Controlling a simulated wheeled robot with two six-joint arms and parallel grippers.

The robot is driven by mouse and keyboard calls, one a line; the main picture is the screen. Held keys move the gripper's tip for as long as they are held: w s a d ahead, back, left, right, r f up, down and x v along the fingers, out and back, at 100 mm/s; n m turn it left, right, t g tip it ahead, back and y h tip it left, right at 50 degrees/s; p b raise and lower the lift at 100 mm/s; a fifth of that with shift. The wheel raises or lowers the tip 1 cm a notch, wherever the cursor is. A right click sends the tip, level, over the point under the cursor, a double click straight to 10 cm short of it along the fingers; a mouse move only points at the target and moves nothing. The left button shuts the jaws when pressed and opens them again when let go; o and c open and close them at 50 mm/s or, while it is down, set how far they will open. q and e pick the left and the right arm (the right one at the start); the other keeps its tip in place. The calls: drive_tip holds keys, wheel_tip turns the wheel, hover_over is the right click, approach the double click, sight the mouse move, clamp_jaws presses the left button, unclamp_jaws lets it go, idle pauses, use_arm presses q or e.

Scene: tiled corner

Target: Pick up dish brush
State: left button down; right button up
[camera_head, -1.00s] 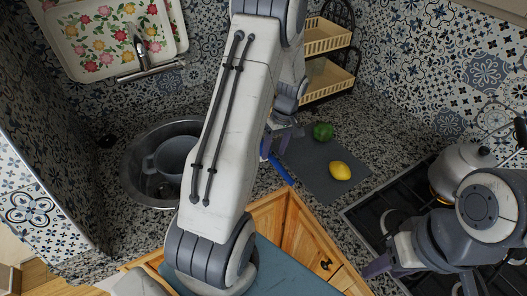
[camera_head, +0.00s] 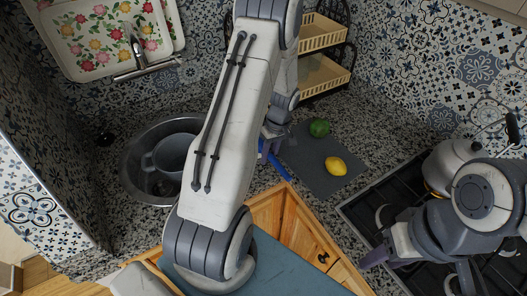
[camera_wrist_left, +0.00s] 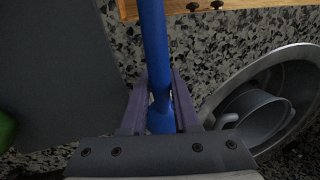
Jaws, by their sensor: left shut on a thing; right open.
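The dish brush (camera_head: 277,167) shows as a blue handle on the counter, beside the left edge of the dark grey board. Its head is hidden behind my left arm and gripper. My left gripper (camera_head: 272,146) is at the handle, partly covered by my own arm. In the left wrist view its two purple fingers (camera_wrist_left: 159,88) are shut on the blue handle (camera_wrist_left: 153,35), one on each side. My right gripper (camera_head: 418,274) is open and empty, in front of the stove at the lower right.
The grey board (camera_head: 312,177) holds a yellow lemon (camera_head: 336,166) and a green lime (camera_head: 319,127). A sink (camera_head: 133,165) with a grey pot (camera_head: 172,154) lies left. A kettle (camera_head: 452,163) stands on the stove (camera_head: 362,208). A two-tier rack (camera_head: 325,75) stands behind.

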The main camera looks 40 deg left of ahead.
sight(270, 156)
use_arm(q)
drive_tip(key=shift+r, duration=0.5)
drive_tip(key=r+b, duration=0.1)
drive_tip(key=d+r+b, duration=0.1)
drive_tip(key=r, duration=0.1)
drive_tip(key=shift+d+r, duration=0.1)
drive_tip(key=shift+r, duration=0.2)
drive_tip(key=d+r+b, duration=0.2)
drive_tip(key=d+r, duration=0.4)
drive_tip(key=d, duration=0.4)
drive_tip(key=shift+s+d+r, duration=0.2)
drive_tip(key=shift+s+d, duration=0.05)
drive_tip(key=shift+s, duration=0.1)
